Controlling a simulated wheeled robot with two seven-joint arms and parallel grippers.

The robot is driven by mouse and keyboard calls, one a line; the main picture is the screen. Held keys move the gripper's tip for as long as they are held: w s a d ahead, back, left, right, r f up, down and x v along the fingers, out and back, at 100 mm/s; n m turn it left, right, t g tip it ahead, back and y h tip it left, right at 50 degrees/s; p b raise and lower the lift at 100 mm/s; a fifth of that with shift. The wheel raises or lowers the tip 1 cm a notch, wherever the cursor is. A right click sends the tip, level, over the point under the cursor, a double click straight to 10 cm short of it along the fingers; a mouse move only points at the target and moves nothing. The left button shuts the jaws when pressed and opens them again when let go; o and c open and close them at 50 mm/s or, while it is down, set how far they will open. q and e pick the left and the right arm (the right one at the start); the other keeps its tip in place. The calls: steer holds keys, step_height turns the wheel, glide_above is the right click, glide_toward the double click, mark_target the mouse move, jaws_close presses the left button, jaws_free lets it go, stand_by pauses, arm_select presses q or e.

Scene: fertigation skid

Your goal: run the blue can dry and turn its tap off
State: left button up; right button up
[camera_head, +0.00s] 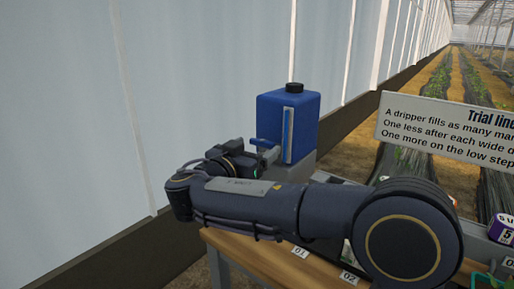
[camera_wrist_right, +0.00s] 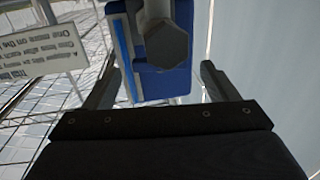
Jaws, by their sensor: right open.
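The blue can (camera_head: 304,124) with a black cap stands upright on a grey stand, with a pale level strip on its front. A blue tap lever (camera_head: 264,143) sticks out to the left, low on the can. My right gripper (camera_head: 268,157) is close to the tap, partly hidden by my own arm. In the right wrist view, its fingers (camera_wrist_right: 160,86) are apart with the can (camera_wrist_right: 178,82) beyond them. A grey hexagonal part (camera_wrist_right: 168,45) shows in front of the can; I cannot tell whether the fingers touch anything. The liquid level cannot be read. My left gripper is out of view.
A wooden bench (camera_head: 231,246) with tags 01 and 02 lies below my right arm. A white sign (camera_head: 450,130) stands at right, with a purple numbered tin (camera_head: 502,228) below it. The greenhouse wall (camera_head: 200,80) is close behind on the left.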

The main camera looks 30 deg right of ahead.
steer(key=shift+x, duration=0.85)
